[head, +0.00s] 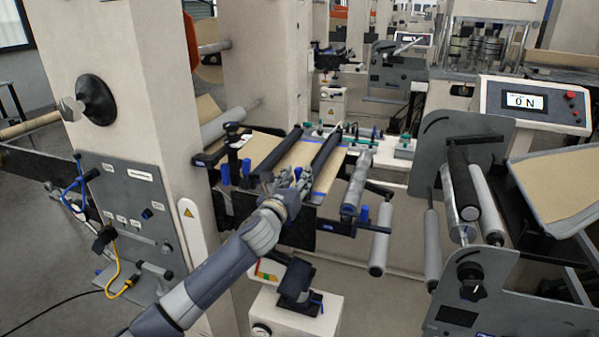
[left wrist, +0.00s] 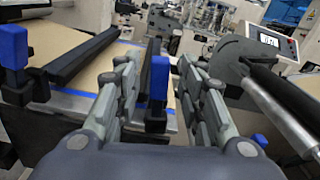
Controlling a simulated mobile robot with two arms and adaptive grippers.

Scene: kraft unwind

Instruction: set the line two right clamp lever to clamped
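My left gripper (head: 293,183) reaches over the near edge of the splice table in the head view, with its fingers apart. In the left wrist view, an upright blue lever handle (left wrist: 159,78) stands between the open fingers of my left gripper (left wrist: 157,68). A gap shows on each side of it, and I see no firm contact. A second blue handle (left wrist: 15,55) stands farther left, beside a black clamp bar (left wrist: 85,55). In the head view, two black bars (head: 327,150) cross the brown web. The handle at my gripper is largely hidden there. My right gripper is not in view.
A grey roller (head: 357,183) and a hanging roller (head: 381,240) lie right of the table. The beige post (head: 120,90) stands left. A white box with a black device (head: 297,285) sits below my arm. The panel (head: 525,103) reads ON.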

